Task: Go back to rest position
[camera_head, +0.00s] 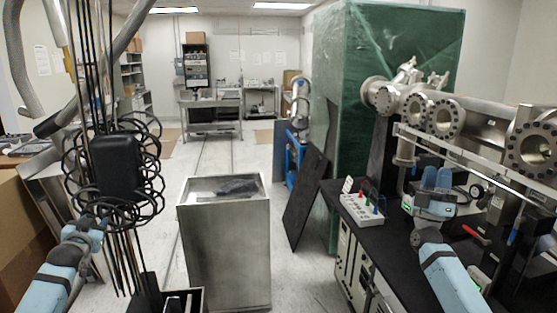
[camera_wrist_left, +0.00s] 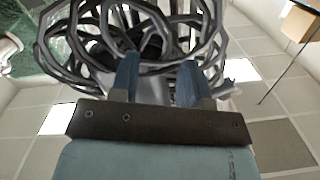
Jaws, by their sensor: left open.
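My left arm comes in at the lower left. Its gripper (camera_head: 97,222) points up toward a rack of black looped cables and rods, which partly hides its fingers. In the left wrist view the two blue fingers (camera_wrist_left: 160,82) are apart with nothing between them. The black loops (camera_wrist_left: 95,40) show just beyond the fingertips; I cannot tell if they touch. My right arm is at the lower right. Its gripper (camera_head: 437,180) points away over the black bench, its two blue fingers side by side. I cannot make out the gap between them.
A black-topped bench (camera_head: 376,236) at right holds a white tray of coloured-handled tools (camera_head: 362,207). Steel flanged vacuum pipes (camera_head: 470,118) stand over it. A metal box (camera_head: 226,245) stands mid-floor. A dark panel (camera_head: 306,198) leans before a green-wrapped cabinet (camera_head: 405,50).

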